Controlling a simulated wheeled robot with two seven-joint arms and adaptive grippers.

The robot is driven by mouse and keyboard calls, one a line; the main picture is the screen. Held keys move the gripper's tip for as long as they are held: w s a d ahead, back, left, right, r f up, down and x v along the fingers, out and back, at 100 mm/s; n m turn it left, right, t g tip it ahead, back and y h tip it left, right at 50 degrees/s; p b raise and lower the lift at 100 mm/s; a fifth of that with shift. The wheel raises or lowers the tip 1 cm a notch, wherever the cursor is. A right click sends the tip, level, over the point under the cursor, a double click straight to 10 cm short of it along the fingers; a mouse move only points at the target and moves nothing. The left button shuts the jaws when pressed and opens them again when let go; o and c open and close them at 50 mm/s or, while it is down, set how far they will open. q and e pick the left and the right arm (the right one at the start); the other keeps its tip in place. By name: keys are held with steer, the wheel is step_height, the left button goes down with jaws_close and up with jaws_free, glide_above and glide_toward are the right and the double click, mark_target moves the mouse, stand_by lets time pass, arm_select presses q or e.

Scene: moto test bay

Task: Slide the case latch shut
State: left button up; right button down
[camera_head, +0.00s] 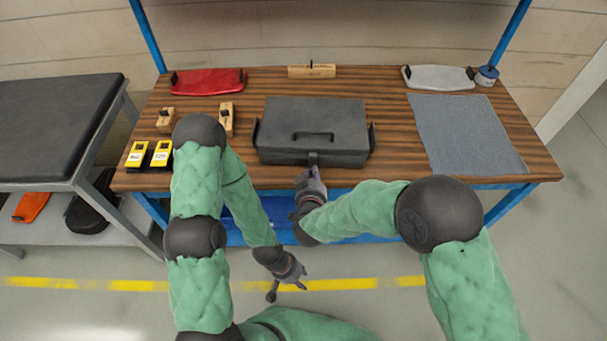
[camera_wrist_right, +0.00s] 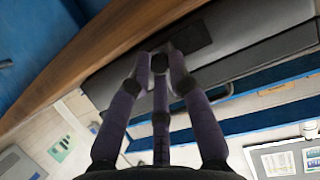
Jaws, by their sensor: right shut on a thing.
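The dark grey case (camera_head: 340,116) lies closed on the wooden workbench, with its handle on the lid. Its latch (camera_head: 313,158) is at the middle of the front edge. My right gripper (camera_head: 313,173) reaches to the latch from the front and is shut on it. In the right wrist view, the fingers of my right gripper (camera_wrist_right: 160,62) meet at the case front (camera_wrist_right: 253,52), beside a dark plate (camera_wrist_right: 192,38). The fingertips hide much of the latch, so its exact position is unclear. My left gripper (camera_head: 288,286) hangs low in front of the bench, open and empty.
The workbench (camera_head: 390,115) also carries a red panel (camera_head: 208,80), wooden blocks, yellow-black devices (camera_head: 148,154), a grey cloth (camera_head: 465,132), a pale panel (camera_head: 437,78) and a small tin (camera_head: 486,76). A padded side table (camera_head: 50,125) stands left. Bare wood flanks the case.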

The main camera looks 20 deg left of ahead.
steer(key=shift+w+r, duration=0.1)
steer(key=shift+r, duration=0.05)
steer(key=c, duration=1.4)
jaws_free()
steer(key=v, duration=1.2)
